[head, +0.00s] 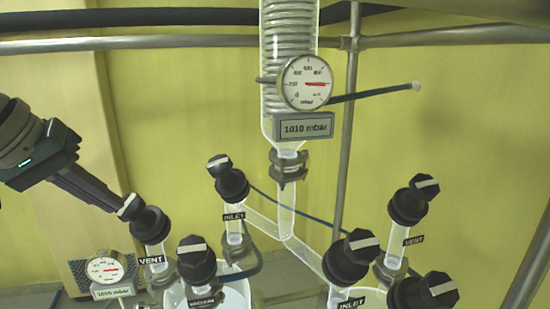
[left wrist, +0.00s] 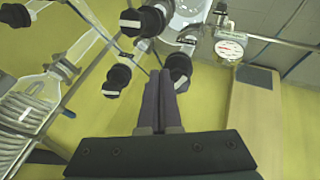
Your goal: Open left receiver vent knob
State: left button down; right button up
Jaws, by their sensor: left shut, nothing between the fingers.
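The left receiver vent knob (head: 151,224) is black with a white bar across its top. It sits on a glass neck labelled VENT at the lower left of the head view. My left gripper (head: 116,206) comes in from the left, fingers shut and empty, tips right at the knob's white-barred top. In the left wrist view the shut fingers (left wrist: 160,82) point at the vent knob (left wrist: 179,66), whose lower part they partly cover. I cannot tell whether the tips touch it. My right gripper is not in view.
The vacuum knob (head: 197,260) and an inlet knob (head: 231,184) stand close by on the right. A gauge (head: 106,268) is below left. Further right are another inlet knob (head: 351,256), another vent knob (head: 411,203) and a coiled condenser (head: 288,60) with a gauge.

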aim_at(130, 208)
pick_arm(q)
jog(key=w+a+f+y+b, duration=0.1)
jog(key=w+a+f+b, duration=0.2)
jog(key=f+b, duration=0.3)
jog(key=shift+w+f+m+y+b, duration=0.15)
jog(key=shift+w+m+y+b, duration=0.15)
jog(key=shift+w+m+b, duration=0.25)
jog(key=shift+w+n+b, duration=0.15)
jog(key=shift+n+b, duration=0.1)
jog(key=shift+b, duration=0.05)
dwell(0.6)
jog(key=shift+d+b, duration=0.15)
jog(key=shift+b, duration=0.15)
